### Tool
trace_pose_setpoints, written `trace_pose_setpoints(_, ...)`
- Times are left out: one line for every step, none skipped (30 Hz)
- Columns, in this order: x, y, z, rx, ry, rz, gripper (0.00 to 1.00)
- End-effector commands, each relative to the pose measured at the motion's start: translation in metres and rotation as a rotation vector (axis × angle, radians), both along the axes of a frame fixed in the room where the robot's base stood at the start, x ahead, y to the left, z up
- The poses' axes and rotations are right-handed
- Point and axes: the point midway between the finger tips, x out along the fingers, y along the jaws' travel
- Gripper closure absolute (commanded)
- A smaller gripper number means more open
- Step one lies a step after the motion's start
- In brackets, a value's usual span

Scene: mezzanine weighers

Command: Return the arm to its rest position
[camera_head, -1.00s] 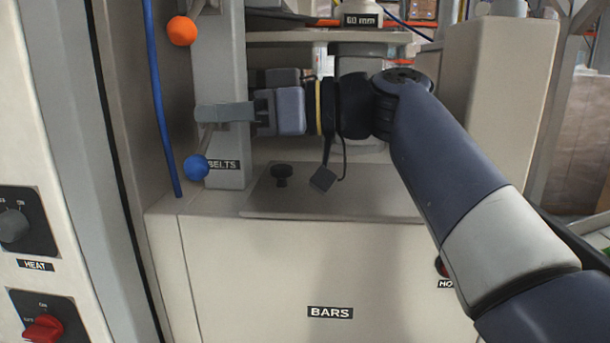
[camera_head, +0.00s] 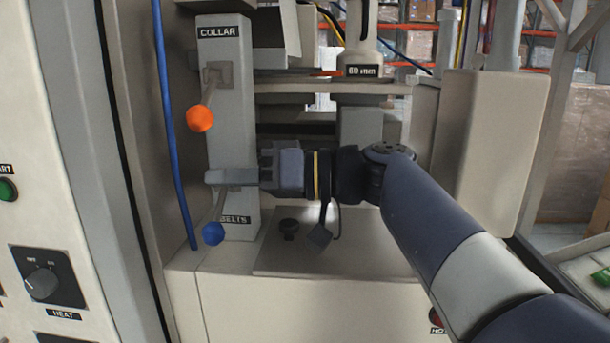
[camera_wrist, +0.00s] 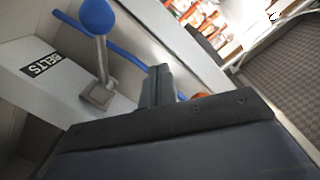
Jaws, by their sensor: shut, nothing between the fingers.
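My gripper (camera_head: 232,177) is shut and empty. In the head view my arm reaches in from the lower right, and the gripper points left in front of the grey post, over the upper part of the BELTS lever. The blue ball knob (camera_head: 213,234) of that lever hangs below the fingers. In the wrist view the same blue knob (camera_wrist: 97,16) and its bracket stand to the left of the shut fingers (camera_wrist: 158,84), apart from them. Contact between fingers and post cannot be told.
The COLLAR lever with its orange knob (camera_head: 200,118) is above the gripper. A blue hose (camera_head: 172,130) runs down at the left. A control panel with a HEAT dial (camera_head: 41,285) stands at far left. A beige column (camera_head: 490,150) is right of the arm. A black knob (camera_head: 289,227) sits below.

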Motion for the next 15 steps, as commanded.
trace_pose_setpoints(0.001,0.000,0.007,0.001,0.019,0.000,1.00)
trace_pose_setpoints(0.001,0.000,0.007,0.002,0.029,0.000,1.00)
trace_pose_setpoints(0.002,0.000,0.008,0.002,0.043,0.000,1.00)
trace_pose_setpoints(0.002,0.000,0.009,0.003,0.054,0.000,1.00)
trace_pose_setpoints(0.003,0.000,0.010,0.004,0.066,0.000,1.00)
trace_pose_setpoints(0.003,0.000,0.011,0.005,0.080,0.000,1.00)
trace_pose_setpoints(0.004,0.000,0.011,0.007,0.090,-0.001,1.00)
trace_pose_setpoints(0.004,0.000,0.012,0.008,0.101,0.000,1.00)
trace_pose_setpoints(0.005,0.000,0.013,0.009,0.115,0.000,1.00)
trace_pose_setpoints(0.006,0.000,0.013,0.010,0.125,0.000,1.00)
trace_pose_setpoints(0.006,0.000,0.014,0.011,0.135,0.000,1.00)
trace_pose_setpoints(0.007,-0.001,0.015,0.012,0.149,0.000,1.00)
trace_pose_setpoints(0.007,-0.001,0.015,0.012,0.159,0.000,1.00)
trace_pose_setpoints(0.008,-0.001,0.016,0.013,0.170,0.000,1.00)
trace_pose_setpoints(0.008,-0.001,0.017,0.014,0.183,0.001,1.00)
